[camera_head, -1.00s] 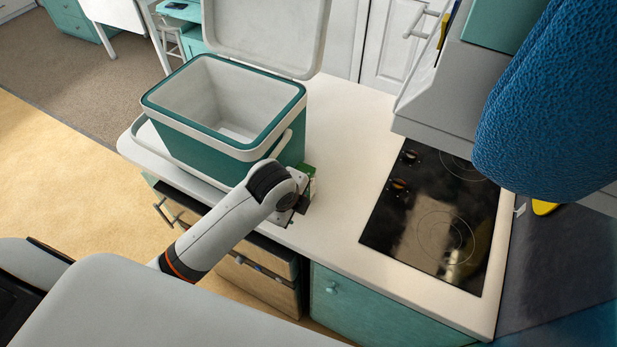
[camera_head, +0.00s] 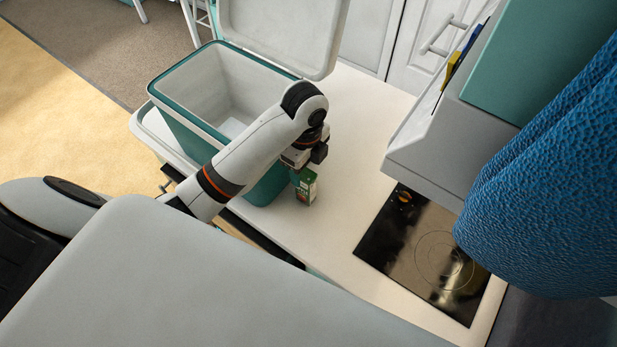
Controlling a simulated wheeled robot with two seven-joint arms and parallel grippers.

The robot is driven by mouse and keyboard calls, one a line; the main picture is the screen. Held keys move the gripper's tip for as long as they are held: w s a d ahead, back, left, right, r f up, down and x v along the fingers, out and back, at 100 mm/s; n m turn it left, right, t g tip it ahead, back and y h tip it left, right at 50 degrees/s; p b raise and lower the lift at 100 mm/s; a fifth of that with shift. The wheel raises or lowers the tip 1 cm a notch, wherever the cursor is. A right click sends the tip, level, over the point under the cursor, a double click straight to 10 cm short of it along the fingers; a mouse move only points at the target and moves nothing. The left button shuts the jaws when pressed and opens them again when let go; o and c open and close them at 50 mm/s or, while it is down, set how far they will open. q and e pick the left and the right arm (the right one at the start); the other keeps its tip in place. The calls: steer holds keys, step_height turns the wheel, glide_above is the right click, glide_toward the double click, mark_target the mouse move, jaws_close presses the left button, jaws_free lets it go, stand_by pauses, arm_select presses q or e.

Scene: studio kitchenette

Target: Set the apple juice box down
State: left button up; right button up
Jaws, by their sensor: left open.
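The apple juice box (camera_head: 306,189) is a small green carton with a pale side face. It appears upright on the white counter (camera_head: 345,130), just right of the cooler. My left gripper (camera_head: 303,168) is directly above the carton, pointing down at its top. The jaws are open; the fingertips are small and partly hidden, so I cannot tell whether they still touch the carton. My right gripper is out of view.
The open teal and white cooler (camera_head: 172,118) stands left of my left gripper, with its lid (camera_head: 275,30) raised behind. A black cooktop (camera_head: 428,258) is to the right. A blue textured thing (camera_head: 550,180) hangs at the far right. Counter between carton and cooktop is clear.

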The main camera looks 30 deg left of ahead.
mark_target(305, 176)
arm_select(q)
steer(key=f, duration=0.2)
steer(key=shift+s+f, duration=0.25)
steer(key=shift+f, duration=0.1)
steer(key=shift+w+f, duration=0.1)
steer(key=shift+f, duration=0.2)
steer(key=shift+w+f, duration=0.1)
steer(key=shift+f, duration=0.15)
step_height(305, 176, down, 4)
steer(key=shift+w+a+f+p, duration=0.1)
steer(key=shift+w+f+p, duration=0.05)
steer(key=shift+p, duration=0.85)
steer(key=shift+f, duration=0.35)
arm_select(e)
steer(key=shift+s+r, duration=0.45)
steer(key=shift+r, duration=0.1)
arm_select(q)
steer(key=shift+w, duration=0.1)
steer(key=shift+c, duration=0.8)
steer(key=c, duration=1.1)
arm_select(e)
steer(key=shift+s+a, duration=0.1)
